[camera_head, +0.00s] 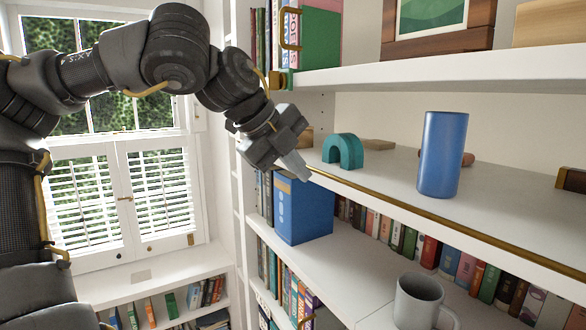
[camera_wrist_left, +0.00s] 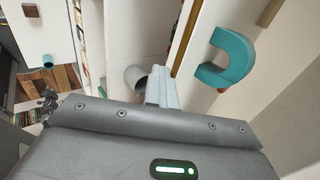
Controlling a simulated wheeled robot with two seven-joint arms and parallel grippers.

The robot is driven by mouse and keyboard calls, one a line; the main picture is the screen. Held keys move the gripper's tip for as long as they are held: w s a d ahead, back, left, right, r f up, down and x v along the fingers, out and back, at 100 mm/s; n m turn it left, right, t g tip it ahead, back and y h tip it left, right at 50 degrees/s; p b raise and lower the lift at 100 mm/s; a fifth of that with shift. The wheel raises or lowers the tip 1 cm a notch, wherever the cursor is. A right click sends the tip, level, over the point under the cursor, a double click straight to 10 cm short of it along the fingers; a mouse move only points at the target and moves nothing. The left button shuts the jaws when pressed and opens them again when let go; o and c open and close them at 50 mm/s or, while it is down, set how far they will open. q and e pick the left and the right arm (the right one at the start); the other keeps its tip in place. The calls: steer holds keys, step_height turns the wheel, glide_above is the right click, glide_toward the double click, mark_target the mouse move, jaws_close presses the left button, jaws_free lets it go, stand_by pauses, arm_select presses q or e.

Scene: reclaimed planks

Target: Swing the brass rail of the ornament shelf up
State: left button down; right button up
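The brass rail (camera_head: 430,213) lies low along the front edge of the white ornament shelf (camera_head: 510,215). It also shows in the left wrist view (camera_wrist_left: 185,40) as a thin brass strip. A blue cylinder (camera_head: 442,155) and a teal arch (camera_head: 343,151) stand on the shelf behind it; the arch also shows in the left wrist view (camera_wrist_left: 228,58). My left gripper (camera_head: 298,166) is at the rail's left end, its fingertips close to the shelf edge. Its fingers look together, with nothing visible between them. I cannot tell whether they touch the rail. My right gripper is out of view.
An upper shelf (camera_head: 440,66) with books and a framed picture overhangs the ornaments. Below are a blue box file (camera_head: 303,208), a row of books and a grey mug (camera_head: 418,302). A shuttered window (camera_head: 125,190) is at left. The space before the rail is open.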

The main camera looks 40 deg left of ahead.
arm_select(q)
steer(key=shift+w+d, duration=0.2)
steer(key=shift+w, duration=0.45)
steer(key=shift+w+d+f, duration=0.1)
steer(key=shift+w+d, duration=0.1)
steer(key=shift+w, duration=0.4)
steer(key=shift+s+f, duration=0.1)
steer(key=shift+s, duration=0.05)
steer(key=shift+s+a+f+b, duration=0.1)
steer(key=shift+s+b, duration=0.2)
steer(key=shift+b, duration=0.05)
steer(key=s, duration=0.1)
steer(key=s+a, duration=0.1)
steer(key=s, duration=0.1)
steer(key=shift+r+b, duration=0.2)
steer(key=shift+b, duration=0.1)
steer(key=shift+w, duration=0.15)
